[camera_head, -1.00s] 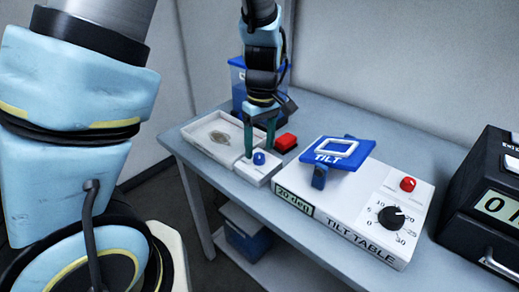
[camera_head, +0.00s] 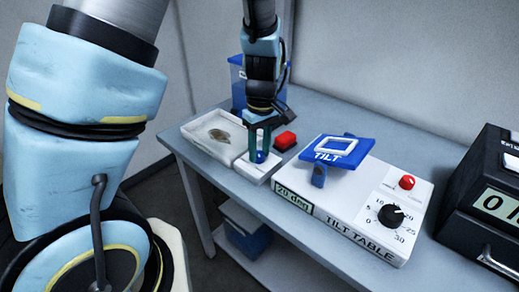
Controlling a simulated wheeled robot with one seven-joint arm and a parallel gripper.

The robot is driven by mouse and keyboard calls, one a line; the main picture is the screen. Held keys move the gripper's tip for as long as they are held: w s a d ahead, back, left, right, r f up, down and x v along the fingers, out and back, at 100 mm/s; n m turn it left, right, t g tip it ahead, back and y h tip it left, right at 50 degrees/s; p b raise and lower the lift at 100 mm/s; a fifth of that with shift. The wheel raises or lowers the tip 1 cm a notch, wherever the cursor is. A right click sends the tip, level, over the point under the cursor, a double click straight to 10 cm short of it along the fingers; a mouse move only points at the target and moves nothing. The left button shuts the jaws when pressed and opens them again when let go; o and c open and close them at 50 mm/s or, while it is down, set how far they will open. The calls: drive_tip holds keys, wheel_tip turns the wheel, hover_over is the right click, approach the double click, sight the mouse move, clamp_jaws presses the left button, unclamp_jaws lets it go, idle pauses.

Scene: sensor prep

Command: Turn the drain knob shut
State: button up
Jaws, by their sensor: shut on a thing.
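The blue drain knob (camera_head: 261,156) sits on the white block at the right end of a shallow white tray (camera_head: 204,148). My gripper (camera_head: 260,154) points straight down over the block, its green fingers on either side of the knob and shut on it. The fingers cover most of the knob, so its turn angle cannot be read. A brownish patch (camera_head: 219,134) lies in the tray.
A black display box (camera_head: 487,205) is at the right edge. A blue container (camera_head: 238,88) stands behind.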

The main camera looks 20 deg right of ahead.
clamp_jaws()
drive_tip(key=shift+m, duration=0.4)
drive_tip(key=m, duration=0.3)
drive_tip(key=shift+m, duration=0.4)
drive_tip(key=m, duration=0.4)
drive_tip(key=shift+a+m+b, duration=0.1)
drive_tip(key=shift+m+b, duration=0.2)
drive_tip(key=m, duration=0.8)
drive_tip(key=shift+m+t, duration=0.3)
